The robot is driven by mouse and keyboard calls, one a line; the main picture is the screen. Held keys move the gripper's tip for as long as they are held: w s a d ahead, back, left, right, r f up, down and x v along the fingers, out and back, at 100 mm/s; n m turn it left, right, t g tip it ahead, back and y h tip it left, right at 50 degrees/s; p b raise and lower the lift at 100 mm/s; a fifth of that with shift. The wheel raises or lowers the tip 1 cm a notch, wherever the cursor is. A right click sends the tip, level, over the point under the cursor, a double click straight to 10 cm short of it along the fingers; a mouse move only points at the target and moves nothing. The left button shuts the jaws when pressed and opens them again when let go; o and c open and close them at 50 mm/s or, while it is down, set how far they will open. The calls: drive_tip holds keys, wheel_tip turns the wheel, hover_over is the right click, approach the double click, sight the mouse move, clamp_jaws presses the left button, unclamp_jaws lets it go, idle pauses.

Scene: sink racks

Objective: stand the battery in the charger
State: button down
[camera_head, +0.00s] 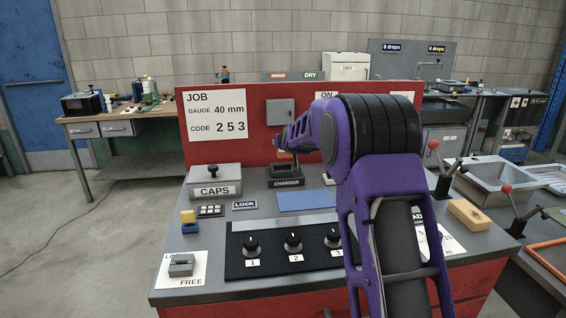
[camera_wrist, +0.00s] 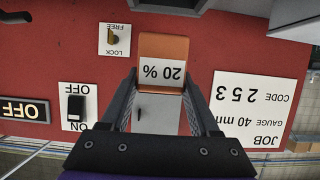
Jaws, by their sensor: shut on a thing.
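The orange battery (camera_wrist: 164,48) with a "20 %" label is between the two fingers of my gripper (camera_wrist: 160,84) in the wrist view, where everything appears upside down. My gripper (camera_head: 284,146) is shut on it. In the head view only a small orange part of the battery (camera_head: 285,155) shows below my gripper. The black charger (camera_head: 286,182), labelled CHARGER, stands at the back of the bench directly below the battery. My arm hides part of the bench to the right.
A red panel (camera_head: 230,160) with a JOB sign rises behind the charger. A CAPS box (camera_head: 215,187) stands to the left, and a blue mat (camera_head: 308,200) lies in front. Three black knobs stand nearer the front. A lock switch (camera_wrist: 113,38) is on the panel.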

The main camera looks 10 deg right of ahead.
sight(285, 157)
drive_tip(key=shift+f, duration=2.55)
drive_tip(key=shift+f+b, duration=0.2)
drive_tip(key=shift+b, duration=0.2)
drive_tip(key=shift+c, duration=0.6)
unclamp_jaws()
drive_tip(key=shift+r, duration=0.1)
drive_tip(key=shift+s+r, duration=0.1)
drive_tip(key=v, duration=1.1)
drive_tip(key=shift+s, duration=0.4)
drive_tip(key=shift+a+r, duration=0.1)
